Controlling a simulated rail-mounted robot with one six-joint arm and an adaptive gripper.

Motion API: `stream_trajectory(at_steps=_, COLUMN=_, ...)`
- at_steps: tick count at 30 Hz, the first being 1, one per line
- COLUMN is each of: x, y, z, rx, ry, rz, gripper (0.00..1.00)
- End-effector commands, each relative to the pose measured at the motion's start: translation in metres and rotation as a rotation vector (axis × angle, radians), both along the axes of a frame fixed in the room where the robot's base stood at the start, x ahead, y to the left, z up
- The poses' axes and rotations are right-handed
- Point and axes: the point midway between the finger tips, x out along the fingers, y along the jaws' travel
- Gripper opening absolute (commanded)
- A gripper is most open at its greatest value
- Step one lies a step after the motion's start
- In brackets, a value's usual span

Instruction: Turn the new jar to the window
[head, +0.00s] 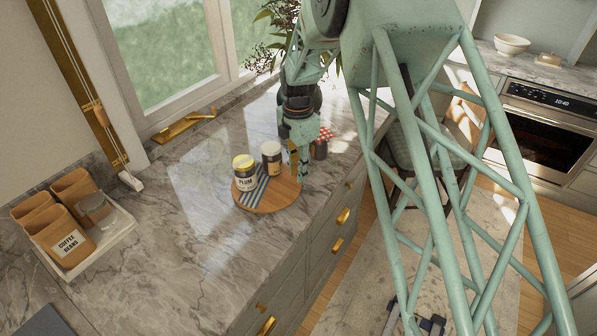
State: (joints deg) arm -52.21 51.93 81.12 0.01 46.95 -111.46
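A jar with a yellow lid and a label reading PLUM (245,173) stands on a round wooden board (273,202) on the counter. A dark jar with a red checked top (321,148) stands farther right, partly hidden behind my gripper. Which jar is the new one is not clear. My gripper (299,168) points down at the board's right side, just right of the dark-lidded jar. Its fingertips are too small to read. The window (165,45) is at the upper left.
A striped cloth (254,192) lies on the board. A white tray (98,248) with rattan-coloured canisters, one labelled COFFEE BEANS (66,238), and a grey-lidded jar stands at left. A leafy plant (277,22) is behind my arm. The marble counter (185,200) left of the board is clear.

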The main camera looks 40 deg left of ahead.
Motion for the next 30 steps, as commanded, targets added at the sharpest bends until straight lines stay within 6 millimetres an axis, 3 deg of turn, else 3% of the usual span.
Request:
stream_trajectory(at_steps=17, x=0.0, y=0.0, z=0.007, rx=0.001, ry=0.0, rz=0.0, gripper=0.23)
stream_trajectory(at_steps=23, x=0.0, y=0.0, z=0.024, rx=0.002, ry=-0.002, rz=0.0, gripper=0.23)
stream_trajectory(at_steps=30, x=0.0, y=0.0, z=0.057, rx=0.002, ry=-0.002, rz=0.0, gripper=0.23)
